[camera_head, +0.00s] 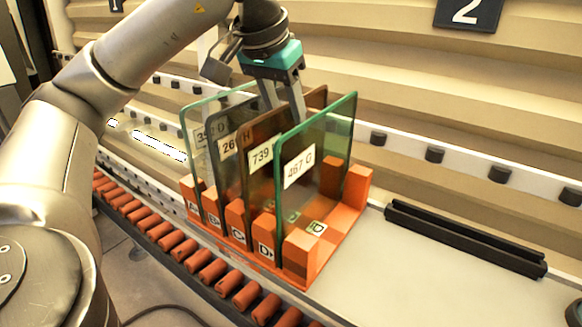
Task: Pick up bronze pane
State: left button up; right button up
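The bronze pane (262,178) is a brown tinted sheet labelled 739, upright in slot C of an orange rack (297,262). My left gripper (284,108) points down at the pane's top edge. Its two fingers are apart, one seemingly on each side of that edge; I cannot tell whether they touch it. My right gripper is not in view.
A green pane (328,150) labelled 467 G stands in front in slot D. A grey pane (227,172) and a pale clear-green pane (194,125) stand behind in B and A. Orange rollers (212,272) run along the front. Black bars (465,238) lie to the right.

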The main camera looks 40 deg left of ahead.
pick_arm(q)
jog(key=x, duration=0.4)
jog(key=shift+s+f, duration=0.2)
jog(key=shift+c, duration=0.2)
grip_shut()
jog(key=shift+a+r, duration=0.1)
jog(key=shift+r, duration=0.05)
dwell(0.9)
